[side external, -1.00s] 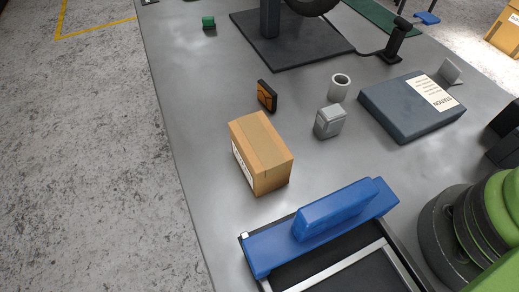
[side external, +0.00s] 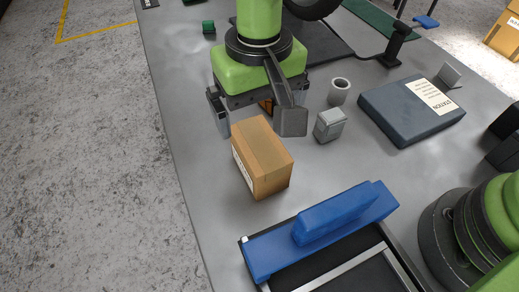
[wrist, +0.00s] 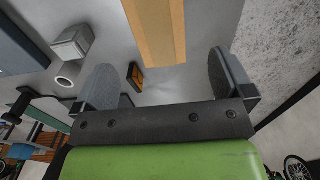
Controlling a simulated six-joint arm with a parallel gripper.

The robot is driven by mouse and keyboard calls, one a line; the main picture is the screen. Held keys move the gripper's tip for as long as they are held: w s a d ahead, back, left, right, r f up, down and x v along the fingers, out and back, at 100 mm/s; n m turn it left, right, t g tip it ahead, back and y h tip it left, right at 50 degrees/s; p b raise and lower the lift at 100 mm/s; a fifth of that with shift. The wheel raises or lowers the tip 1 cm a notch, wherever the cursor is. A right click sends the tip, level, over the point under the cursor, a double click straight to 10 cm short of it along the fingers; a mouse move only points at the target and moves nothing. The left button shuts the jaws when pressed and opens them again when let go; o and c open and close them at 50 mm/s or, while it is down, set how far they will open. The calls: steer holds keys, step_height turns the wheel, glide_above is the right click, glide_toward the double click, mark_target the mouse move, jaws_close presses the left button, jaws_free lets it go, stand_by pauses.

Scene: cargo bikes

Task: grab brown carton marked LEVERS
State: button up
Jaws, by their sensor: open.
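The brown carton (side external: 268,155) stands on the grey bench, with a white label on its left side that is too oblique to read. It also shows at the top of the wrist view (wrist: 157,25). My gripper (side external: 254,120) is open and empty at the carton's far end, its two fingers spread wider than the carton. In the wrist view the carton lies ahead of the gap between my fingers (wrist: 165,82), not between them. I cannot tell whether a finger touches it.
A small orange and black box (wrist: 135,76) lies by my fingers, partly hidden in the side view.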

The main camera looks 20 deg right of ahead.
mark_target(260, 143)
step_height(260, 143, down, 10)
steer(key=shift+r, duration=0.1)
steer(key=c, duration=1.2)
